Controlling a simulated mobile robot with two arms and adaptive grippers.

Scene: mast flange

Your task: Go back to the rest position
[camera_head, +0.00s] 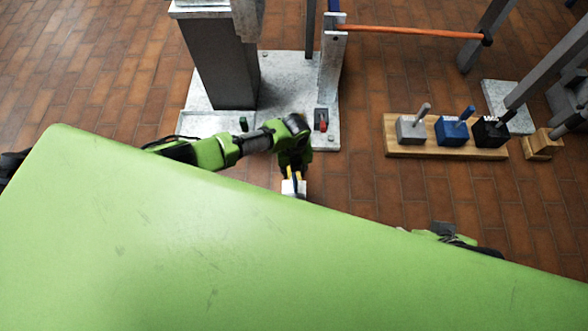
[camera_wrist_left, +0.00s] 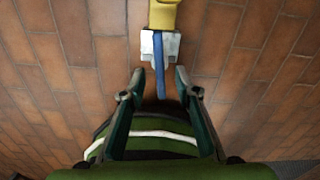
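My left gripper (camera_head: 291,176) hangs at the end of my bent left arm, just beyond the edge of my green body. In the left wrist view its two fingers (camera_wrist_left: 160,88) stand apart. A slim blue strip (camera_wrist_left: 161,80) reaches between them from a pale grey block (camera_wrist_left: 171,47), with a clear gap on the left. A yellow piece (camera_wrist_left: 165,14) adjoins the block at the top. The pale block (camera_head: 293,189) also shows in the head view, partly hidden by my body. My right gripper cannot be made out; only bits of my right arm show.
A grey metal base (camera_head: 285,75) with a thick column (camera_head: 222,62) stands ahead. An orange rod (camera_head: 410,32) spans the upper right. A wooden board (camera_head: 447,155) carries grey, blue and black handled blocks. Brick floor (camera_head: 355,185) is clear between base and board.

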